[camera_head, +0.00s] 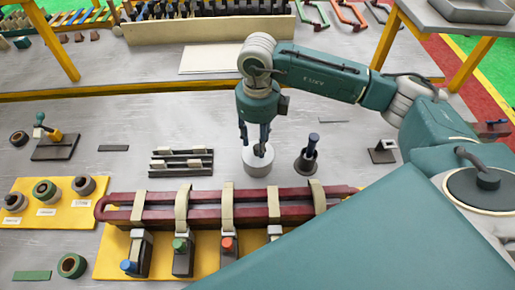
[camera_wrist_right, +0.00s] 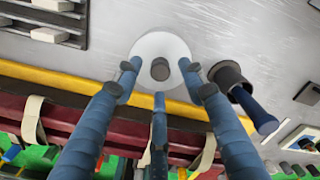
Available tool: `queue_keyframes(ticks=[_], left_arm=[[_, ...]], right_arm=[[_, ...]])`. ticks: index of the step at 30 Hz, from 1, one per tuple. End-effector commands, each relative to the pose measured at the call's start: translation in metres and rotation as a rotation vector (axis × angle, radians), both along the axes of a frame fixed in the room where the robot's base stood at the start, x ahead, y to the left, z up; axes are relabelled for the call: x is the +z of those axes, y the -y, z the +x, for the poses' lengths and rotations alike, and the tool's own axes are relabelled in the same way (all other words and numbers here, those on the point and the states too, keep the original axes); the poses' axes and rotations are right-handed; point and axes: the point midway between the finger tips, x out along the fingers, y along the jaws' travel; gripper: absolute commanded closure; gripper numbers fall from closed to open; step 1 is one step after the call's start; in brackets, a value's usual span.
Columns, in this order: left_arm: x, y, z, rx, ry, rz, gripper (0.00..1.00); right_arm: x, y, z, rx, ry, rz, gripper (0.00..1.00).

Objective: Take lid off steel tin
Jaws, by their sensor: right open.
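The steel tin (camera_head: 257,169) stands upright on the grey bench, a pale round can. Its lid (camera_wrist_right: 150,45) shows from above in the right wrist view as a light disc with a dark knob (camera_wrist_right: 159,69) at its middle. My right gripper (camera_head: 254,147) points down over the tin, fingers spread and open. In the right wrist view its blue fingers (camera_wrist_right: 159,80) stand around the knob, apart from it. Whether the fingertips touch the lid, I cannot tell. My left gripper is not in view.
A dark pot with a blue-handled tool (camera_head: 308,155) stands just right of the tin. A dark red coil with pale straps (camera_head: 205,215) lies in front. A slotted rack (camera_head: 181,162) is to the left. Bare bench lies behind the tin.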

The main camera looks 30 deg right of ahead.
Motion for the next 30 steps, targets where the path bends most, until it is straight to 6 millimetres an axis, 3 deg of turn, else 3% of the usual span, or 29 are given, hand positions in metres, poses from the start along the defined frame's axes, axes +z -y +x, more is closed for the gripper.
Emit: queue_keyframes(ticks=[1,6,13,20,30], left_arm=[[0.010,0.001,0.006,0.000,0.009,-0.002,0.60],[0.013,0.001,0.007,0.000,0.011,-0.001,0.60],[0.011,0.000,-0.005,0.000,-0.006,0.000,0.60],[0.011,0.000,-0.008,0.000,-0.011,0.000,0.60],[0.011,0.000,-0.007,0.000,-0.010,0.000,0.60]], right_arm=[[-0.004,0.001,-0.001,0.000,-0.004,0.000,0.59],[-0.022,0.000,0.000,0.000,0.000,0.001,0.59],[-0.025,0.000,0.001,0.001,0.002,0.001,0.59],[-0.024,0.000,0.001,0.000,0.002,0.002,1.00],[-0.024,0.000,0.001,0.000,0.002,0.002,1.00]])
